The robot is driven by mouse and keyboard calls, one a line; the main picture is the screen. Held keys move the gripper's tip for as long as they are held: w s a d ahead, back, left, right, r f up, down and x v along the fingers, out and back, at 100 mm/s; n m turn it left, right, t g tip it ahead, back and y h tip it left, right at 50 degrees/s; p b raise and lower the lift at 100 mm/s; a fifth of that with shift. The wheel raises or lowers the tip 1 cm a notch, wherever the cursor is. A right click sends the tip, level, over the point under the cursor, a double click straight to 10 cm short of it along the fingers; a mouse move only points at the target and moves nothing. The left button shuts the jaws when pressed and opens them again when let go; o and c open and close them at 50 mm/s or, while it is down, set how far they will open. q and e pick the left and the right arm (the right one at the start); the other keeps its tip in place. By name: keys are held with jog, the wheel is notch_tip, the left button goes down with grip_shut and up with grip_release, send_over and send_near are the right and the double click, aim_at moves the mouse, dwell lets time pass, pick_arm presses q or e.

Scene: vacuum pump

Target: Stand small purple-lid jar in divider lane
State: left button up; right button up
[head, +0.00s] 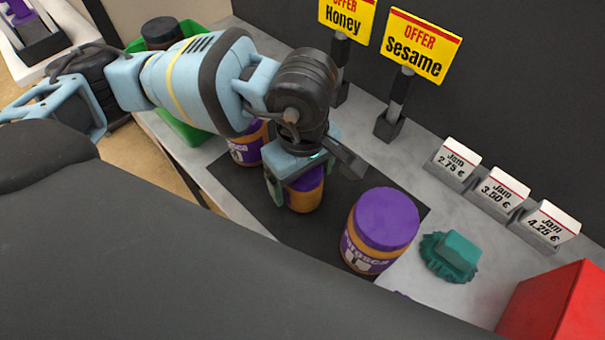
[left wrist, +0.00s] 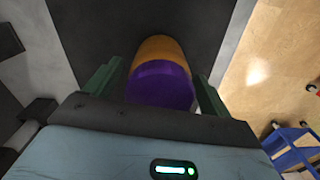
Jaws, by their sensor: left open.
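A small jar (head: 304,193) with amber contents stands on a dark mat (head: 275,215) on the counter, its top largely hidden under my left gripper (head: 312,178). In the left wrist view its purple lid (left wrist: 160,86) lies between the two green fingers of the left gripper (left wrist: 157,92). The gripper is open, with a finger on each side of the jar; I cannot tell whether either touches it. A larger purple-lid jar (head: 381,229) stands to the right, and another jar (head: 247,147) is partly hidden behind my arm. I cannot make out a divider lane. My right gripper is not in view.
A green crate (head: 186,130) holding a dark-lidded jar (head: 162,32) is at the left. Two offer signs (head: 417,45) and several price holders (head: 498,190) line the back. A teal object (head: 450,255) and red box (head: 560,305) are at the right.

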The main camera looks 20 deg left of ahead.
pick_arm(q)
notch_tip(320, 180, up, 12)
jog(key=shift+r, duration=0.1)
jog(key=shift+o, duration=0.5)
